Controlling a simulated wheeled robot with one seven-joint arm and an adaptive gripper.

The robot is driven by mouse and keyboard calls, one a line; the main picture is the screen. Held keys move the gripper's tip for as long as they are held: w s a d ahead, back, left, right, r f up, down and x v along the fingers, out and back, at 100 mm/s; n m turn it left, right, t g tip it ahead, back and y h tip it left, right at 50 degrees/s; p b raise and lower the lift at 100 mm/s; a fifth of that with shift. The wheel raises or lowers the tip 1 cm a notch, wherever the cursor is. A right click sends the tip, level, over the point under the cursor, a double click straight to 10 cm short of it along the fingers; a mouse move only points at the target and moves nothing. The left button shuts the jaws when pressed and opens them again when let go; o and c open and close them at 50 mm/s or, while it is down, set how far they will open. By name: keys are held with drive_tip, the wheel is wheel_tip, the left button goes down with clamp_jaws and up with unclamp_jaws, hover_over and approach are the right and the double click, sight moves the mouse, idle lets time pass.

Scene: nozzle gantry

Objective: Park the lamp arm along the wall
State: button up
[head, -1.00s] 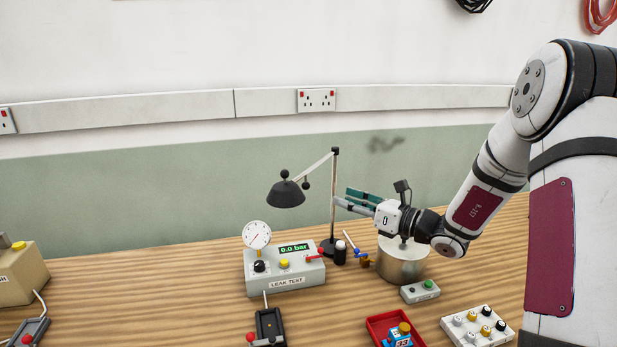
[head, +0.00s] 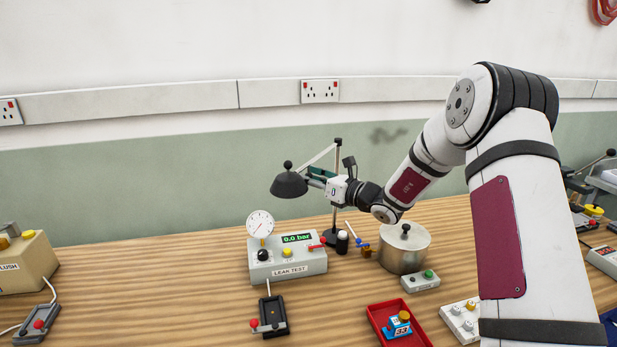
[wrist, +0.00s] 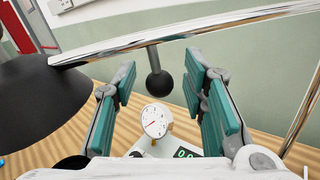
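The lamp has a black shade (head: 290,185), a thin arm (head: 318,156) and an upright post (head: 337,205) behind the leak test box. Its arm reaches left from the post, out over the bench. My gripper (head: 316,175) is beside the shade, under the lamp arm. In the wrist view, the chrome lamp arm (wrist: 205,34) crosses above my open gripper (wrist: 160,76). A black ball knob (wrist: 159,85) hangs from it on a short stem, in line with the gap between my fingers, with space on both sides. In the head view the knob is hidden.
The leak test box (head: 290,262) with its round gauge (head: 260,224) stands below the lamp. A red tray (head: 398,322) is at the front. The wall behind the lamp is clear.

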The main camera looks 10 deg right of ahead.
clamp_jaws()
idle(0.3)
